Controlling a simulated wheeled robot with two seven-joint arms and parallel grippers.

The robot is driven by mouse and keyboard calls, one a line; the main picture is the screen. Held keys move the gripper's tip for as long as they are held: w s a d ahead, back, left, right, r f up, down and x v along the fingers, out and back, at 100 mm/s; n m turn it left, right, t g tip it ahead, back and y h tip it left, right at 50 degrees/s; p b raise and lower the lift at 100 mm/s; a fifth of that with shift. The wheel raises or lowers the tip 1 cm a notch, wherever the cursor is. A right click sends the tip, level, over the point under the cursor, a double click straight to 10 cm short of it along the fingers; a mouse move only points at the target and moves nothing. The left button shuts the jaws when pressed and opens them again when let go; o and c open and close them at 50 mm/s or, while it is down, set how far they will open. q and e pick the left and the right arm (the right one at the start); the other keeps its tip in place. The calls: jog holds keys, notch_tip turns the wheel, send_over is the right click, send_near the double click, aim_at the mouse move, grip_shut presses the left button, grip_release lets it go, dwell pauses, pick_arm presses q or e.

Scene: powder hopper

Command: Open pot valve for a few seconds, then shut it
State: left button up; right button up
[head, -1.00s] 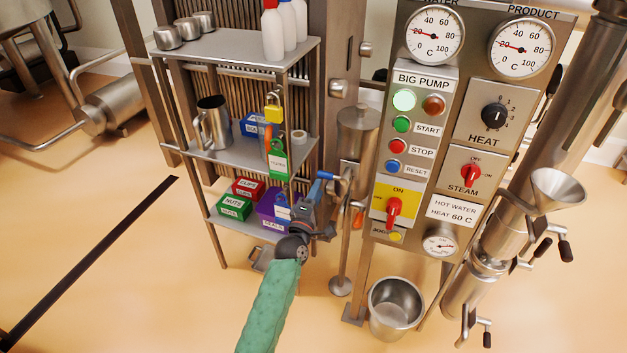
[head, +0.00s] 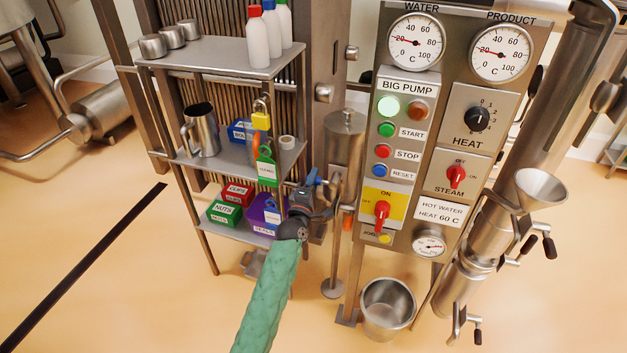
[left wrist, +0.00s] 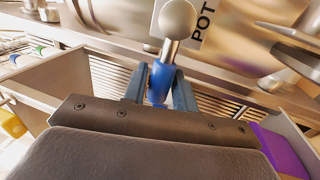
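The pot (head: 345,150) is a steel cylinder with a lid, left of the control panel in the head view. Its valve has a blue handle (head: 312,178) at the left of the pot's foot. My left gripper (head: 313,190) is at this handle and partly covers it. In the left wrist view the blue handle (left wrist: 160,82) sits between the two fingers of my left gripper (left wrist: 160,92), which look closed against its sides. A steel stem with a ball end (left wrist: 178,20) rises beyond it, beside a POT label (left wrist: 203,20). My right gripper is not in view.
The shelf rack (head: 225,50) with bottles, a jug (head: 200,130) and lock boxes stands close left of my left gripper. The control panel (head: 405,240) is at its right. A steel bucket (head: 388,305) stands on the floor. Open floor lies at front left.

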pick_arm(q)
grip_shut()
